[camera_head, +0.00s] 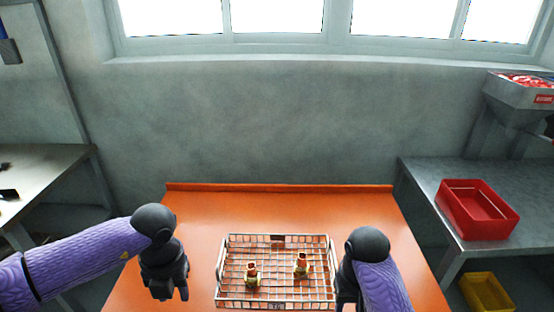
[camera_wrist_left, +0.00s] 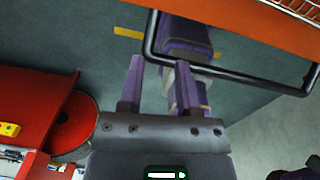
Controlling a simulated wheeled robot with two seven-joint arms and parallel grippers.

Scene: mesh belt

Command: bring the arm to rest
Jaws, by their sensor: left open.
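My left gripper (camera_head: 176,292) hangs fingers down over the left part of the orange table (camera_head: 200,215), left of the wire basket (camera_head: 277,305). Its jaws are open with nothing seen between them; both fingers also show in the left wrist view (camera_wrist_left: 160,85). My right gripper (camera_head: 346,290) is partly hidden by its own dark wrist, close beside the basket's right side. I cannot tell whether its jaws are open, or whether it touches the basket.
Two small items, one left (camera_head: 252,275) and one right (camera_head: 301,265), stand in the basket. A side bench at right holds a red bin (camera_head: 477,210); a yellow bin (camera_head: 487,292) sits below. The table behind the basket is clear.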

